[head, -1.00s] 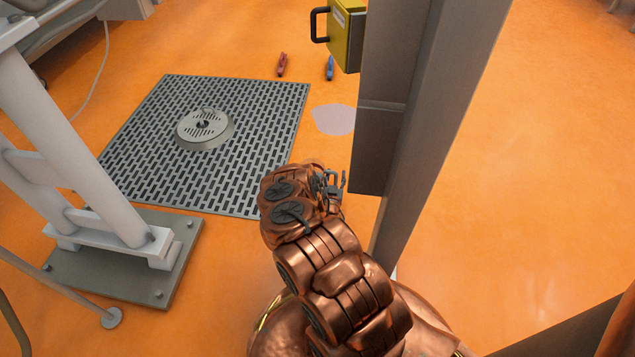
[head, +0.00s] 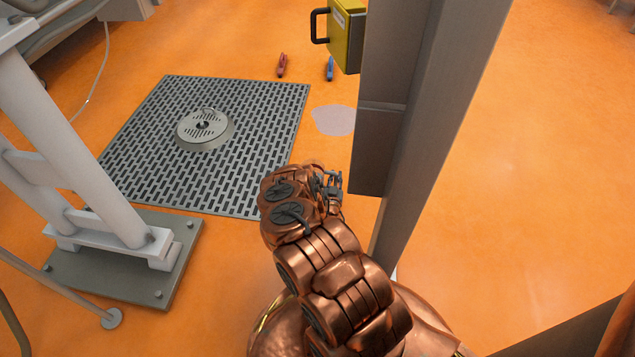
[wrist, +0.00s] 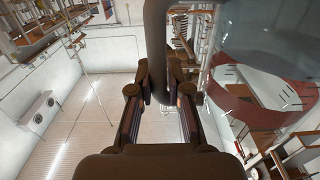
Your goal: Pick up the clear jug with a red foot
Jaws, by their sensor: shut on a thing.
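The clear jug shows at the right of the wrist view, with a see-through body (wrist: 268,32) and a broad red foot (wrist: 250,98). A dark, thick curved bar, which looks like the jug's handle (wrist: 163,40), comes down between the fingers. My gripper (wrist: 164,88) is shut on this bar, with one finger on each side. The jug's body is to the right of the fingers and partly cut off by the frame. In the head view my gripper (head: 333,183) is beside a grey post, and I cannot make out the jug there.
The grey post (head: 385,150) stands just right of my gripper, with a yellow box (head: 347,40) behind it. A grated floor plate (head: 255,130) lies to the left, near a white frame (head: 75,150). Open orange floor lies to the right.

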